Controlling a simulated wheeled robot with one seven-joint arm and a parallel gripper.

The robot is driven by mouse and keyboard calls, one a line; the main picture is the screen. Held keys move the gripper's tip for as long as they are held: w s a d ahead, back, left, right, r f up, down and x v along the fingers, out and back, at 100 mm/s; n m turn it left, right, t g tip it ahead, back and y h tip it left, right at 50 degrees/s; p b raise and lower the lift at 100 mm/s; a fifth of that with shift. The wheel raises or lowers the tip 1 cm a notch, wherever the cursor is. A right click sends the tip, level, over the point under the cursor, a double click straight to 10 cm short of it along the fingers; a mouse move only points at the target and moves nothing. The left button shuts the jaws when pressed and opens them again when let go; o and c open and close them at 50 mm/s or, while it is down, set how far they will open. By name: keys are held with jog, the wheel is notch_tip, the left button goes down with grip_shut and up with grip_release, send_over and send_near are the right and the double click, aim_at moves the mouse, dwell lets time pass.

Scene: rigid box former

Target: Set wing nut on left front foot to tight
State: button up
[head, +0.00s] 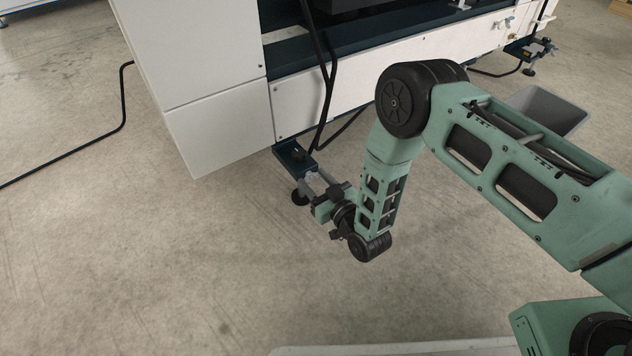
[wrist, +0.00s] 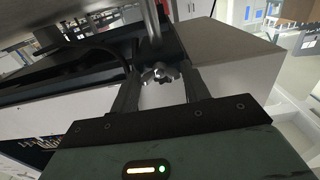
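The wing nut (wrist: 160,73) is a small grey metal piece with lobes, on a rod that rises in the wrist view. My gripper (wrist: 160,82) has its two dark fingers on either side of the wing nut. They look open, with a narrow gap on each side. In the head view my gripper (head: 316,178) reaches low to the front foot, which has a dark blue bracket (head: 292,154) and a round black pad (head: 299,198) on the floor. The wing nut is too small to make out there, partly hidden by my gripper.
The white machine cabinet (head: 205,110) stands just behind and left of the foot. Black cables (head: 327,95) hang down close to the bracket. Another foot (head: 529,70) and a grey bin (head: 548,108) are at the far right. The floor in front is clear.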

jog(key=c, duration=0.4)
jog(key=m+p, duration=0.2)
jog(key=shift+r+m, duration=0.15)
jog(key=shift+m, duration=0.25)
jog(key=shift+f+m+p, duration=0.2)
jog(key=shift+m+p, duration=2.05)
jog(key=shift+m, duration=5.35)
